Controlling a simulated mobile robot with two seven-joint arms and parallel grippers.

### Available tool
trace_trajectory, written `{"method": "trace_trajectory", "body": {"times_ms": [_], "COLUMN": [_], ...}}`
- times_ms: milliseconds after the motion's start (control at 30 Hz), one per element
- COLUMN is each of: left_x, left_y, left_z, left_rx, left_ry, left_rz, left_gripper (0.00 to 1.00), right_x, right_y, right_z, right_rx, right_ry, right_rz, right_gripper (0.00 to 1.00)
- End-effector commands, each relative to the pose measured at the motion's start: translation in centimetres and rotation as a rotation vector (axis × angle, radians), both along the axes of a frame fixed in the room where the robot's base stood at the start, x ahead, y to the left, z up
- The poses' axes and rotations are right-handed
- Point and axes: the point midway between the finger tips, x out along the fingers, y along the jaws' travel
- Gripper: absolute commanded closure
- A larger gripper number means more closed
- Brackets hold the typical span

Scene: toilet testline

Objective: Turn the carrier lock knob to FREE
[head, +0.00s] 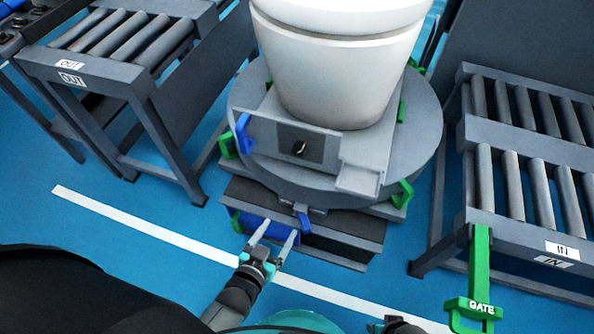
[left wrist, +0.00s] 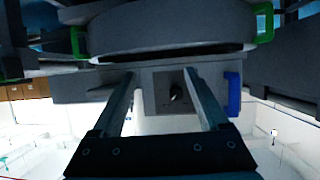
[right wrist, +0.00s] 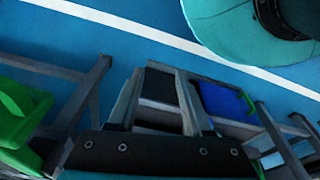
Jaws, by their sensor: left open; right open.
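A black knob (head: 299,148) sits on a dark plate on the grey front panel (head: 265,133) of the round carrier (head: 418,165), below the white toilet. The knob also shows between the fingers in the left wrist view (left wrist: 175,95). Its marking is too small to read. My left gripper (head: 273,237) is open and empty, in front of and below the panel, apart from the knob. My right gripper (right wrist: 158,75) is open and empty. In the head view only a dark part of the right arm shows at the bottom edge.
A blue handle (head: 243,134) stands at the panel's left end. Green clamps (head: 403,193) ring the carrier. An OUT roller conveyor (head: 120,38) is at left. An IN conveyor (head: 515,215) with a green GATE lever (head: 480,270) is at right. The blue floor in front is clear.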

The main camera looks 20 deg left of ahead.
Motion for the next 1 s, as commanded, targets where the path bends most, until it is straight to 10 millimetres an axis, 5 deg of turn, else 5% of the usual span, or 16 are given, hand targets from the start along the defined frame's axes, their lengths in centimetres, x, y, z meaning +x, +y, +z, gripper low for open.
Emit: {"method": "trace_trajectory", "body": {"times_ms": [133, 400, 567, 1000], "left_x": [2.7, 4.3, 5.2, 12.1], "left_y": [0.4, 1.1, 1.2, 0.9], "left_z": [1.6, 5.0, 5.5, 5.4], "left_rx": [-0.017, -0.027, -0.028, -0.028], "left_ry": [-0.198, -0.388, -0.408, -0.405], "left_rz": [0.032, 0.065, 0.068, 0.067], "left_gripper": [0.23, 0.23, 0.23, 0.23], "right_x": [1.8, 3.1, 3.5, 5.6], "right_y": [0.2, 0.4, 0.5, 0.8], "right_z": [-1.2, -0.6, 0.1, 4.0], "right_rx": [0.002, 0.004, 0.005, 0.016], "right_ry": [-0.022, -0.037, -0.047, -0.112], "right_rz": [-0.004, -0.007, -0.007, -0.010], "right_gripper": [0.50, 0.50, 0.50, 0.50]}}
